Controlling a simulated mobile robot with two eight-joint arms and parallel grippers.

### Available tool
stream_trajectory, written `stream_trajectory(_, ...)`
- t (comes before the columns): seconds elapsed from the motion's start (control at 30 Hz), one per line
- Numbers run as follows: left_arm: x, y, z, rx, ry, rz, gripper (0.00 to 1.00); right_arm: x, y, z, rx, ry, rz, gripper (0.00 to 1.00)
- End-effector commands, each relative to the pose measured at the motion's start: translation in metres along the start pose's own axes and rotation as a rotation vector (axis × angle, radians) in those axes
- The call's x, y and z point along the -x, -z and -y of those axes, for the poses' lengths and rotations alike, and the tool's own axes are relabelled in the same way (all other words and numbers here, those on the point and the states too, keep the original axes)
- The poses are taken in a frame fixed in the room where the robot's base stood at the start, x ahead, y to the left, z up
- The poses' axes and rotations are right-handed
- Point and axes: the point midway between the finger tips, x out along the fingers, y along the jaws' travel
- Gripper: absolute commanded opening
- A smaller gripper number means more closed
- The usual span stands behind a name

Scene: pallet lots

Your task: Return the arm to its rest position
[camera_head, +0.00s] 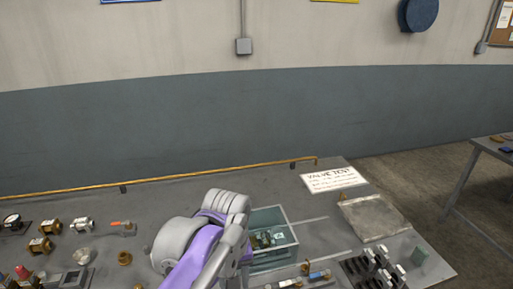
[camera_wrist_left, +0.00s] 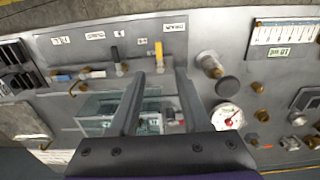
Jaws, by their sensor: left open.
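My left arm (camera_head: 205,240), purple and grey, reaches in from the bottom of the head view over the workbench (camera_head: 150,205). Its fingers are hidden behind its own links there. In the left wrist view my left gripper (camera_wrist_left: 160,76) is open, with two grey fingers apart. I see nothing held between them. They extend over the bench beside a clear, green-tinted bin (camera_wrist_left: 92,108). The bin also shows in the head view (camera_head: 282,218), just right of the arm, with small parts inside. My right gripper is in neither view.
A brass rail (camera_head: 170,182) runs along the bench's back edge. Brass fittings (camera_head: 40,245) and a red-handled valve (camera_head: 122,227) lie left. A sign (camera_head: 333,179), a grey pad (camera_head: 374,217) and a black rack (camera_head: 372,268) are right. A gauge (camera_wrist_left: 228,116) shows in the wrist view.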

Motion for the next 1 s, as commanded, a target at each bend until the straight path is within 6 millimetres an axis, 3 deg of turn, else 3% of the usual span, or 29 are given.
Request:
stream_trajectory(0.17, -0.021, -0.015, 0.043, -0.063, -0.049, -0.101, 0.47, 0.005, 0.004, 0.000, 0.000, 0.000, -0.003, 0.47)
stream_trajectory(0.3, -0.052, -0.037, 0.086, -0.145, -0.079, -0.235, 0.47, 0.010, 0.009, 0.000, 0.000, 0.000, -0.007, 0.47)
stream_trajectory(0.5, -0.092, -0.064, 0.127, -0.242, -0.074, -0.394, 0.47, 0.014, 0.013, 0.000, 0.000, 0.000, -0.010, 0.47)
stream_trajectory(0.7, -0.108, -0.074, 0.140, -0.281, -0.060, -0.455, 0.47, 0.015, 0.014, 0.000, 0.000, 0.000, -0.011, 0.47)
stream_trajectory(1.0, -0.108, -0.074, 0.140, -0.282, -0.060, -0.456, 0.47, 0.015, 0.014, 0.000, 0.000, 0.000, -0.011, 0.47)
